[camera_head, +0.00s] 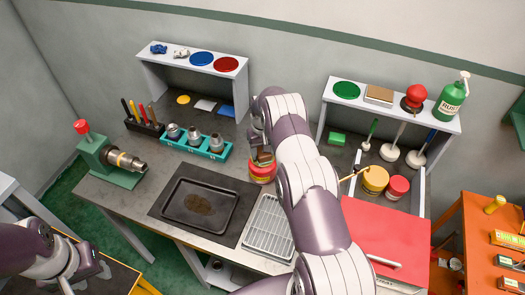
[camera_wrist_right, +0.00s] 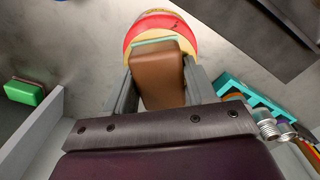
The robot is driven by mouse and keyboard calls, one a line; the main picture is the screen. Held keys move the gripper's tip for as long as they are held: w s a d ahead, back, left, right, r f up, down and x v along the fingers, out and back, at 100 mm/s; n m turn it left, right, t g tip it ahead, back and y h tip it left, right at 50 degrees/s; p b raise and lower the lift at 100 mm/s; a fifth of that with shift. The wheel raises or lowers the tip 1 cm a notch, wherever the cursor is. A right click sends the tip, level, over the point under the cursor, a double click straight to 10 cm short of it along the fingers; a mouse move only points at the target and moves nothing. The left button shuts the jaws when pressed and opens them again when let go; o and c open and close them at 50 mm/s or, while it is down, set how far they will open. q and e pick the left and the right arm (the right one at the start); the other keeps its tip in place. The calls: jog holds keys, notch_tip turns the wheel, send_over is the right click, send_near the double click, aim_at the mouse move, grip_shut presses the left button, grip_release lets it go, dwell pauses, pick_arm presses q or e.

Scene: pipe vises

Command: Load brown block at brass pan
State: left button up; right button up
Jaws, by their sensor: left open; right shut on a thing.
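My right gripper (camera_wrist_right: 158,85) is shut on the brown block (camera_wrist_right: 160,72), which sits between its two fingers in the right wrist view. In the head view the right gripper (camera_head: 264,152) is partly hidden by my arm. A round yellow and red thing (camera_head: 262,172) is just below and beyond the block; it also shows in the right wrist view (camera_wrist_right: 156,28). I cannot tell if this is the brass pan, nor whether the block touches it. My left gripper (camera_head: 92,272) is open and empty at the lower left, off the bench.
A dark tray (camera_head: 222,220) and a wire rack (camera_head: 267,232) lie at the bench front. A teal socket holder (camera_head: 210,153) stands left of the right gripper. A green vise (camera_head: 105,165) is at the left end. A white shelf unit (camera_head: 322,115) stands right.

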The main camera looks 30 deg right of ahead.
jog(key=shift+s+f+b, duration=0.1)
jog(key=shift+f+b, duration=0.05)
jog(key=shift+b, duration=0.15)
dwell(0.9)
jog(key=shift+r+p, duration=1.55)
jog(key=shift+r, duration=2.05)
